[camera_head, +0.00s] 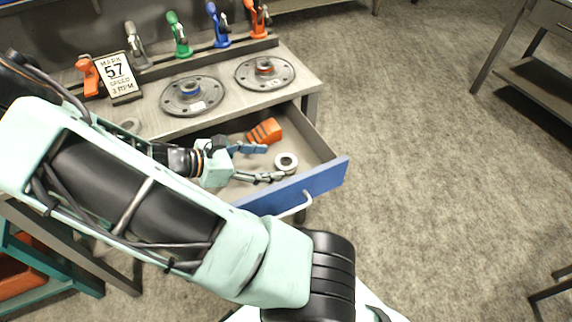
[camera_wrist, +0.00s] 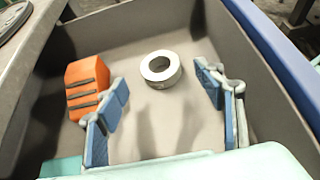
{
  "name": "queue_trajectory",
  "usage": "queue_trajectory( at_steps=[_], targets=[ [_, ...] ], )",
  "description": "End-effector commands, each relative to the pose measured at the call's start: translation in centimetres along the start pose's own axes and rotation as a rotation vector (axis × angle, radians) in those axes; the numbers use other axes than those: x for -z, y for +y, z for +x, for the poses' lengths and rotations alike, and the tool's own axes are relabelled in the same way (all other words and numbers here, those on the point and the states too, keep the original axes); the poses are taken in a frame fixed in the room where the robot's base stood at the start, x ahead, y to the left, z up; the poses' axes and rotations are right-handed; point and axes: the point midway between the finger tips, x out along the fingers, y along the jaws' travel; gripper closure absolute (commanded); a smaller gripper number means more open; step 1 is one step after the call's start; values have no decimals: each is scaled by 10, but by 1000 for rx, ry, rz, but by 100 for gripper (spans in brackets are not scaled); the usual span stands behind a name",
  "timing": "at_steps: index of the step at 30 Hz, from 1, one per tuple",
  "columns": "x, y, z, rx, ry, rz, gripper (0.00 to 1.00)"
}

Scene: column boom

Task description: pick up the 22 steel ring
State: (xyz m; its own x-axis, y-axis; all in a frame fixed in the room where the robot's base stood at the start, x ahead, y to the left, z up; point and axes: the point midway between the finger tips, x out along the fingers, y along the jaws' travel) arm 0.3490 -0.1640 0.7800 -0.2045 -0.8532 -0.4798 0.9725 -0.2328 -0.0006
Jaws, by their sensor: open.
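A short steel ring (camera_head: 286,161) lies flat in the open drawer (camera_head: 322,179), towards its right side in the head view. In the wrist view the ring (camera_wrist: 147,68) lies on the drawer floor, beyond and between my fingertips, with nothing touching it. Its number cannot be read. My gripper (camera_head: 262,162) is inside the drawer outline, just left of the ring in the head view. In the wrist view my gripper (camera_wrist: 162,92) is open and empty, its blue finger pads spread wide.
An orange ribbed object (camera_head: 265,131) lies at the drawer's back; in the wrist view it is beside my left finger. The drawer walls surround the ring. Above, the bench carries two round flanged plates (camera_head: 193,95) (camera_head: 265,73), a sign reading 57 (camera_head: 118,76) and several coloured clamps.

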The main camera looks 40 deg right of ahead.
Motion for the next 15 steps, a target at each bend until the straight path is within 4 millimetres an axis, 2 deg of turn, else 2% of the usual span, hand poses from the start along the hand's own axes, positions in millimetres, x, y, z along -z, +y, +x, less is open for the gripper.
queue_trajectory(
  at_steps=[9, 15],
  targets=[
    [0, -1, 42, 3, -3, 1, 37],
    [0, 0, 51, 1, 0, 1, 37]
  ],
)
